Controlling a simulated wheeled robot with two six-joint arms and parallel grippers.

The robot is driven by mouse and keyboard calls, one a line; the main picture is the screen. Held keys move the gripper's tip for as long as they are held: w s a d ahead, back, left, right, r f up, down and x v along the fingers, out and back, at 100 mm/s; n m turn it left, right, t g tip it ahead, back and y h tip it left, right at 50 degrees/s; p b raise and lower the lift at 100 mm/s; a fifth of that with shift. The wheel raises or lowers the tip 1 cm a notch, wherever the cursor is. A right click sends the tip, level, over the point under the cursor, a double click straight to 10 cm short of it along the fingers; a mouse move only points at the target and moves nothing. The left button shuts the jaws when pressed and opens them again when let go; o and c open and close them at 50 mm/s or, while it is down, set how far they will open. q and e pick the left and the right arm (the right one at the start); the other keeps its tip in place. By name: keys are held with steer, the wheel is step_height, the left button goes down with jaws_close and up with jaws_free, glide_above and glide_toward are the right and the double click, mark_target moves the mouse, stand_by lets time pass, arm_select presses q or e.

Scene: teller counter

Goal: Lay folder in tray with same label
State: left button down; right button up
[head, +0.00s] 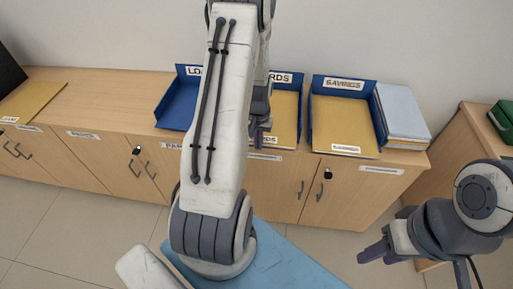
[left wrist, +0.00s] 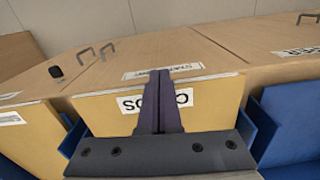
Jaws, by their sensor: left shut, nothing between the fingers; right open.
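Three blue trays stand on the wooden counter in the head view. The left tray (head: 176,105), its label partly hidden and starting "LO", shows no folder in its visible part. The middle tray's label ends in "RDS"; a yellow folder (head: 285,122) lies in it. The SAVINGS tray (head: 344,86) at right holds another yellow folder (head: 342,118). My left gripper (head: 259,138) is shut and empty at the middle tray. In the left wrist view its fingers (left wrist: 159,130) overlap the folder labelled CARDS (left wrist: 205,107). My right gripper (head: 374,251) is open and empty, low at right.
Another yellow folder (head: 32,100) lies on the counter at far left, beside a dark object (head: 8,72). A grey-blue stack (head: 402,110) stands right of the SAVINGS tray. A green item (head: 504,118) sits on a side cabinet.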

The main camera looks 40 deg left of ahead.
stand_by(0.3)
arm_select(q)
steer(key=s+d+r, duration=0.2)
steer(key=s+r, duration=0.2)
steer(key=r, duration=0.6)
steer(key=s+d+r+m, duration=0.1)
steer(key=d+r+m, duration=0.25)
steer(key=d, duration=0.55)
steer(key=s+d+r+m, duration=0.15)
steer(key=d+r, duration=0.25)
steer(key=d, duration=0.5)
steer(key=s+d+r+m+h, duration=0.1)
steer(key=s+d+r+m, duration=0.3)
steer(key=s+d+m, duration=0.3)
steer(key=s+d+p, duration=0.1)
steer(key=s+d, duration=0.4)
steer(key=s, duration=0.2)
steer(key=shift+m, duration=0.3)
steer(key=shift+a+r, duration=0.1)
